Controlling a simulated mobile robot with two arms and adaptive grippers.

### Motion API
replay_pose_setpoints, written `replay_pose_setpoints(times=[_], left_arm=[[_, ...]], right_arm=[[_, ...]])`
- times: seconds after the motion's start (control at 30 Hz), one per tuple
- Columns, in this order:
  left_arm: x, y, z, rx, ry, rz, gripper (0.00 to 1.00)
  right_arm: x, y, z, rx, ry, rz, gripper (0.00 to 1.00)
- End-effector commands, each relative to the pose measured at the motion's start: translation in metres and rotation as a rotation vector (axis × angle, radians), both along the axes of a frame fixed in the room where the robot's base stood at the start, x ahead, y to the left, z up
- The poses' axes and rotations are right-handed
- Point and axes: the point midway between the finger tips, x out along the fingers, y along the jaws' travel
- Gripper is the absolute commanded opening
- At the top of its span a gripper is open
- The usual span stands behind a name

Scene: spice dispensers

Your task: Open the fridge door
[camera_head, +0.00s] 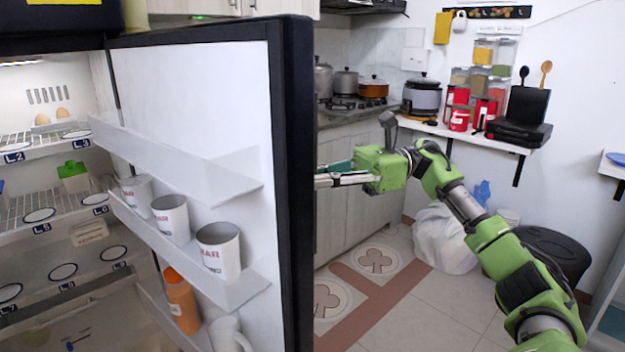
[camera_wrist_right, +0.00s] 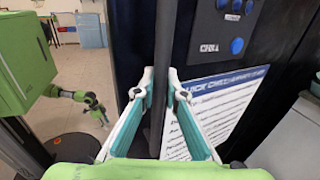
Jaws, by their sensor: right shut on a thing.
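The fridge door (camera_head: 215,85) stands wide open in the head view, its white inner side with shelves facing me and its dark edge toward the right. The fridge interior (camera_head: 50,165) is visible at the left. My right gripper (camera_head: 325,180) reaches from the right to the outer side of the door, its fingertips partly hidden behind the dark edge. In the right wrist view, the right gripper (camera_wrist_right: 160,85) is shut on the dark vertical handle (camera_wrist_right: 164,40), with one finger on each side. My left gripper is not seen in the head view.
Mugs (camera_head: 171,218) and an orange container (camera_head: 182,300) sit on the door shelves. A counter with pots (camera_head: 345,82) and a wall shelf (camera_head: 480,133) stand behind. A white bag (camera_head: 445,240) and a black stool (camera_head: 545,250) are at the right. Tiled floor (camera_head: 430,310) is clear beside the door.

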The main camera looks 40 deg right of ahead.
Motion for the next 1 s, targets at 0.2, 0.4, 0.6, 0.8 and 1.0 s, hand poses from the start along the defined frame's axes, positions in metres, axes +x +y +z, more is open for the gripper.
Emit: replay_pose_setpoints(times=[0.2, 0.4, 0.6, 0.8, 1.0], left_arm=[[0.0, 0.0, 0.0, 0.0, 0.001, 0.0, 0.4], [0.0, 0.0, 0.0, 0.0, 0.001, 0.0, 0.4], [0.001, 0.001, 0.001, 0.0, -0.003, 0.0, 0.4], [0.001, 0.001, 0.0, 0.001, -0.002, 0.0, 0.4], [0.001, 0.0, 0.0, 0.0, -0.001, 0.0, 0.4]], right_arm=[[0.0, 0.0, -0.001, -0.005, 0.001, 0.001, 0.19], [0.0, 0.0, -0.001, -0.005, 0.001, 0.001, 0.28], [-0.001, -0.001, -0.001, -0.004, 0.001, 0.001, 0.28], [-0.006, -0.023, -0.001, -0.003, 0.003, -0.002, 0.28], [-0.017, -0.065, 0.001, -0.002, -0.002, -0.003, 0.28]])
